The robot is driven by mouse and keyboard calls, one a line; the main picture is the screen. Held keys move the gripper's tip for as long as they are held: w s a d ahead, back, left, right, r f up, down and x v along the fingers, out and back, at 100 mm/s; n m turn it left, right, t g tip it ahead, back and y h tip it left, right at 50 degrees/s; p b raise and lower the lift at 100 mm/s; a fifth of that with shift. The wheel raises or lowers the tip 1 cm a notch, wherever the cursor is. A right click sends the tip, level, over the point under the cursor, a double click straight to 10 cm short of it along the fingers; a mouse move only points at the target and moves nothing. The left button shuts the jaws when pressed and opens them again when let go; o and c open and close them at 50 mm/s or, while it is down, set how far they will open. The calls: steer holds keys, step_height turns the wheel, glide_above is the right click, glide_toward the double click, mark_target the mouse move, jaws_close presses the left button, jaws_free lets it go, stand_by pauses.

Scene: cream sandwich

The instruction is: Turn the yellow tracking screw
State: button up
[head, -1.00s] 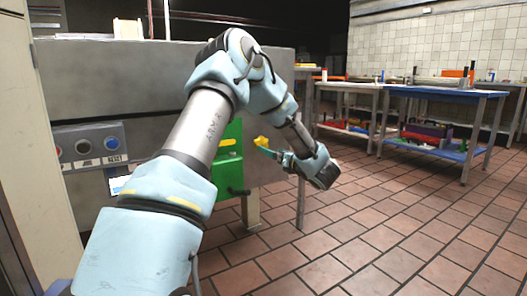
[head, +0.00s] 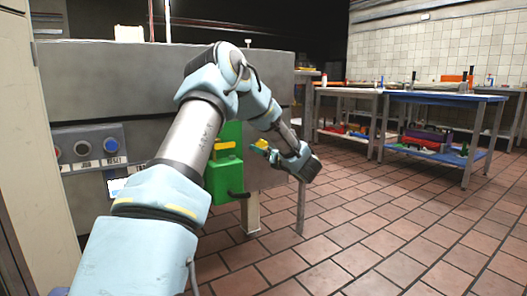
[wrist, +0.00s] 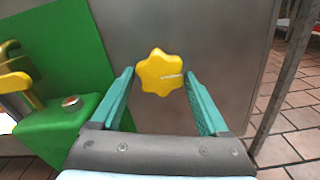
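The yellow tracking screw (wrist: 161,73) is a star-shaped knob on the grey metal side of the machine. In the wrist view it sits centred just beyond and between my two teal fingertips. My gripper (wrist: 158,88) is open, with one finger on each side of the knob and a gap to each. I cannot tell whether the fingertips reach around its edge. In the head view the knob (head: 261,144) shows small at my gripper (head: 271,152), right of the green box; the fingers are mostly hidden there.
The green box (head: 226,176) with a yellow handle is left of the knob; it also shows in the wrist view (wrist: 82,62) with a red button (wrist: 71,101). A control panel (head: 90,146) is further left. A blue table (head: 447,94) stands right. Tiled floor is open.

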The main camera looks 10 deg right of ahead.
steer(key=c, duration=1)
steer(key=shift+o, duration=0.2)
steer(key=shift+m, duration=0.4)
steer(key=m+p, duration=0.1)
steer(key=m, duration=0.3)
steer(key=m+p, duration=0.2)
steer(key=m, duration=0.2)
steer(key=m+p, duration=0.2)
steer(key=m, duration=0.2)
steer(key=shift+s+r, duration=0.1)
steer(key=shift+r, duration=0.2)
steer(key=m+p, duration=0.2)
steer(key=m, duration=0.2)
steer(key=shift+m+p, duration=0.3)
steer(key=shift+p, duration=0.05)
steer(key=m+p, duration=0.3)
steer(key=m, duration=0.1)
steer(key=shift+r, duration=0.15)
steer(key=m+p, duration=0.3)
steer(key=m, duration=0.1)
steer(key=shift+m, duration=0.4)
steer(key=shift+m+p, duration=1)
steer(key=shift+m, duration=0.8)
